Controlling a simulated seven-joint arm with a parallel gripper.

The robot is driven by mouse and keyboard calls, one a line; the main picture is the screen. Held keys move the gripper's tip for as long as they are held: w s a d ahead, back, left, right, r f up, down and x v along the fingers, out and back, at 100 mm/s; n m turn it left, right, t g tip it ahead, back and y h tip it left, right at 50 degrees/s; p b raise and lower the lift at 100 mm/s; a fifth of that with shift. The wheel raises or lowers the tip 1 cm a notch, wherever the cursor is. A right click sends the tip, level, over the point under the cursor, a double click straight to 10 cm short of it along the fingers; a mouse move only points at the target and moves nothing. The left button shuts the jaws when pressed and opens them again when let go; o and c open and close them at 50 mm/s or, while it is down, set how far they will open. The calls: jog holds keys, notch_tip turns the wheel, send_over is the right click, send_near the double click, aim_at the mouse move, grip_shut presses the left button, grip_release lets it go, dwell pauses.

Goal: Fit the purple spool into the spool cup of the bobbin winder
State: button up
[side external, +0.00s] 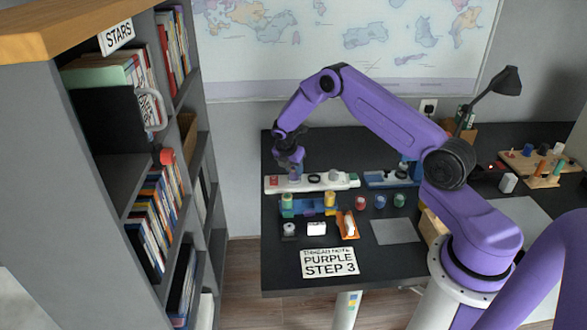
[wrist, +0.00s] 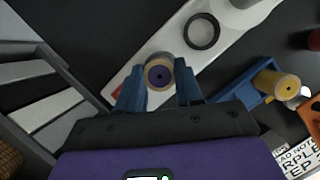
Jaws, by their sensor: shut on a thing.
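My gripper (side external: 291,160) points down over the left part of the long white bobbin winder base (side external: 350,181). It is shut on the purple spool (side external: 295,173). In the wrist view the spool (wrist: 159,75) shows end-on, with a tan rim and a purple centre, between the two blue fingertips (wrist: 159,90). The white base (wrist: 226,46) runs diagonally behind it. A black ring (wrist: 201,32) lies on the base beside the spool, apart from it; the ring (side external: 314,178) also shows in the side view. Whether the spool touches the base is unclear, and anything directly under it is hidden.
A blue rack (side external: 307,209) with green and yellow spools stands in front of the winder. Red, blue and green spools (side external: 399,200) stand loose at its right. An orange holder (side external: 346,223), a white box (side external: 316,229) and a "PURPLE STEP 3" card (side external: 329,262) are nearer. A bookshelf (side external: 160,160) borders the left.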

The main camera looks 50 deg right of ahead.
jog(key=shift+f, duration=0.25)
jog(key=o, duration=1)
jog(key=shift+r, duration=0.15)
